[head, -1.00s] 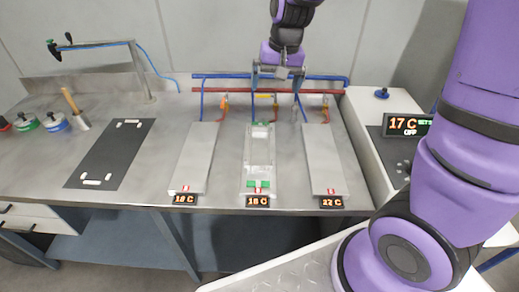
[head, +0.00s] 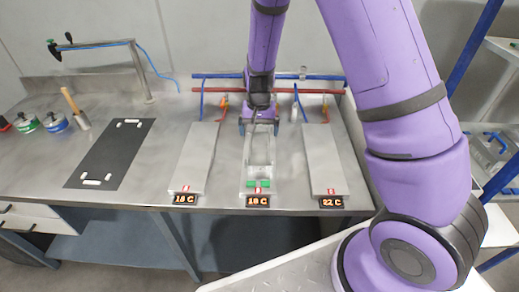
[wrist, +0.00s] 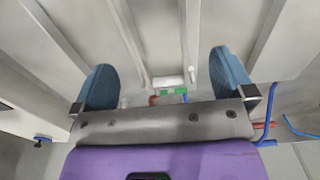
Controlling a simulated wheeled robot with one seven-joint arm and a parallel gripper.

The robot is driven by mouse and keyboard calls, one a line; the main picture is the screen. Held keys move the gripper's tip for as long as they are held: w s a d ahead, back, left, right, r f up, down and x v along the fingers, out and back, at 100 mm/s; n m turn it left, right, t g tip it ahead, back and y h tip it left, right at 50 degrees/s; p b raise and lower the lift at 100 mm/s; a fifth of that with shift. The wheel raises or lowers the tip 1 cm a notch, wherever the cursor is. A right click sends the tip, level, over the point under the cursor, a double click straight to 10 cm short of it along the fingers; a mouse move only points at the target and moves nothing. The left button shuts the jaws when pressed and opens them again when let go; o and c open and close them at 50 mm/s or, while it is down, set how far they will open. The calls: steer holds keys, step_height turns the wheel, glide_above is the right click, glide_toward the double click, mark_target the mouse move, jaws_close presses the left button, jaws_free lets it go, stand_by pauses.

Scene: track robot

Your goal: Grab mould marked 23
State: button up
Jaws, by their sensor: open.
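A long grey metal mould (head: 260,150) lies on the middle plate, with a green part (head: 258,184) at its near end. I cannot read any number on it. My gripper (head: 259,126) is open over the far end of this mould, fingers to either side. In the wrist view my two blue fingers (wrist: 165,82) stand wide apart, with the mould (wrist: 158,35) between them and green pieces (wrist: 172,98) near its end. I cannot tell whether the fingers touch it.
Flat plates lie left (head: 196,158) and right (head: 325,160) of the middle one. Blue (head: 215,77) and red pipes (head: 215,91) run behind. A shelf (head: 485,150) stands at right.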

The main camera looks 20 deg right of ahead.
mark_target(260, 149)
steer(key=shift+s+f, duration=0.15)
steer(key=shift+f, duration=3)
steer(key=c, duration=1.4)
steer(key=shift+r, duration=0.1)
